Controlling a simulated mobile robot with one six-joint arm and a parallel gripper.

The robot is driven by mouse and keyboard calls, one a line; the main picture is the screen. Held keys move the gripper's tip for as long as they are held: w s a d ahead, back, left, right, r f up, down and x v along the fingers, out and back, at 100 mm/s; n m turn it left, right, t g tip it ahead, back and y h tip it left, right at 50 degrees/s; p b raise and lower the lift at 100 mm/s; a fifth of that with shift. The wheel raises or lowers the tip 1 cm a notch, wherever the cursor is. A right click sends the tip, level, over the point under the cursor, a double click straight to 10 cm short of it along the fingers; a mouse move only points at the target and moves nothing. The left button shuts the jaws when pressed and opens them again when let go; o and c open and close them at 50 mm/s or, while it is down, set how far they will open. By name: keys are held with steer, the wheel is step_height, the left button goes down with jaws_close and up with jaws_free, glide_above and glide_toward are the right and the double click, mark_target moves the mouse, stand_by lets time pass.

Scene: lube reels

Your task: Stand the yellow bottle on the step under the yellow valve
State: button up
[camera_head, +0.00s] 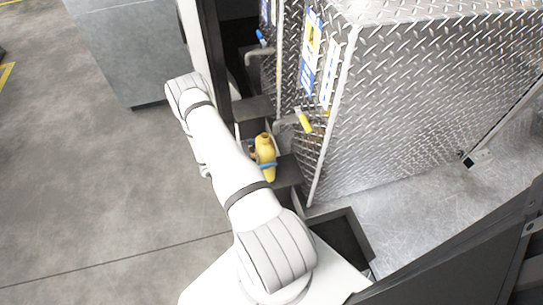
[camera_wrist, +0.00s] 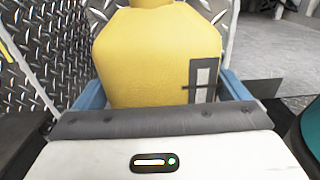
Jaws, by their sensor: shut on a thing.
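The yellow bottle (camera_head: 265,152) is upright at the dark step (camera_head: 287,172) under the yellow valve (camera_head: 304,122) in the head view. My gripper (camera_head: 268,165) has its blue fingers around the bottle's lower part and is shut on it. In the wrist view the yellow bottle (camera_wrist: 155,55) fills the upper middle, with a blue finger of my gripper (camera_wrist: 160,98) at each side. The bottle's base is hidden there, and I cannot tell whether it touches the step. The bottle stands a little left of and in front of the yellow valve.
A blue-handled valve (camera_head: 261,37) is farther back over another step (camera_head: 254,108). The diamond-plate cabinet (camera_head: 400,110) rises right of the steps. A dark open tray (camera_head: 343,240) lies nearer. Open concrete floor (camera_head: 80,180) is at left.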

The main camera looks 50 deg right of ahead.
steer(key=s+d+b, duration=0.1)
steer(key=s+d+f+b, duration=0.1)
steer(key=d, duration=0.1)
steer(key=shift+d+f, duration=0.2)
steer(key=shift+f, duration=0.1)
steer(key=shift+f, duration=0.15)
steer(key=o, duration=1.2)
